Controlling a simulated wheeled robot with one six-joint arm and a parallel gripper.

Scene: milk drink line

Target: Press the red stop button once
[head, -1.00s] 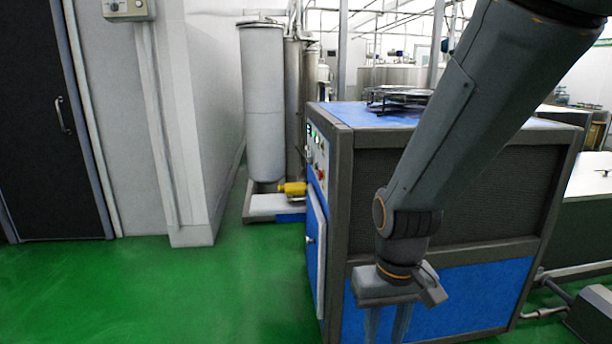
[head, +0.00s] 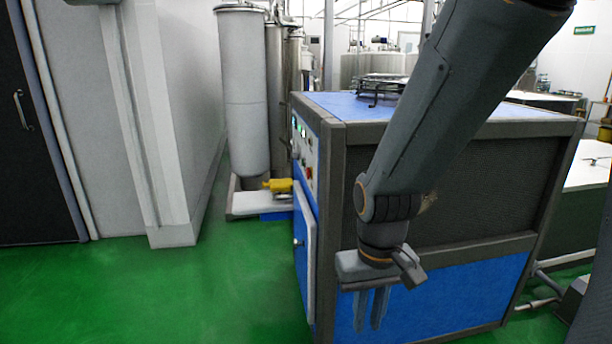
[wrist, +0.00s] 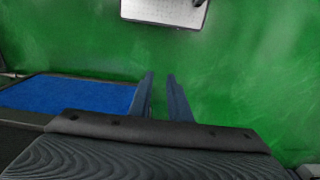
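The red stop button (head: 309,173) is a small red spot on the narrow left-facing control panel (head: 304,150) of the blue and grey machine, seen at a steep angle in the head view. My gripper (head: 370,326) hangs down in front of the machine's mesh and blue side, to the right of and lower than the button, apart from it. Its fingers also show in the wrist view (wrist: 161,76), pointing over green floor with a gap between them. They hold nothing. The button does not show in the wrist view.
A yellow motor (head: 279,185) and a tall steel cylinder (head: 245,95) stand behind. A white wall column (head: 168,190) is farther left.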

